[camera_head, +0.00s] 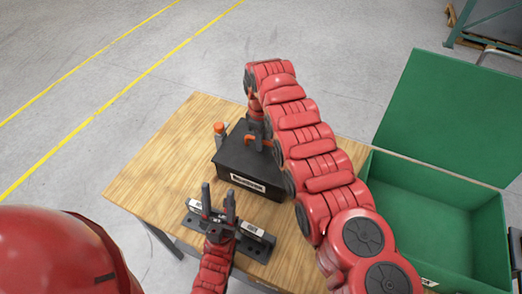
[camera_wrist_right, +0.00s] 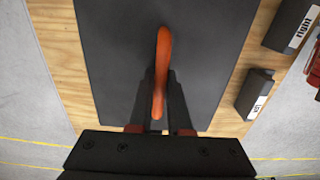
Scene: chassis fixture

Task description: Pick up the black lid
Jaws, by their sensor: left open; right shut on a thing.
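The black lid (camera_head: 238,157) is a dark flat panel with an orange handle (camera_head: 250,141). In the head view it forms the top of a black box shape with a white label (camera_head: 247,183) on its front, on the wooden table. In the right wrist view the lid (camera_wrist_right: 205,55) fills the middle, with the orange handle (camera_wrist_right: 164,50) upright in the picture. My right gripper (camera_wrist_right: 160,85) is shut on the orange handle. My left gripper (camera_head: 217,190) is open and empty, in front of the box, its fingers pointing away. Whether the lid is lifted cannot be told.
Dark labelled blocks (camera_head: 258,240) lie by my left gripper; they also show at the right wrist view's right edge (camera_wrist_right: 257,93). An orange-topped thing (camera_head: 219,128) stands at the box's left. A green open crate (camera_head: 430,205) is at the right. The table's left part (camera_head: 150,180) is clear.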

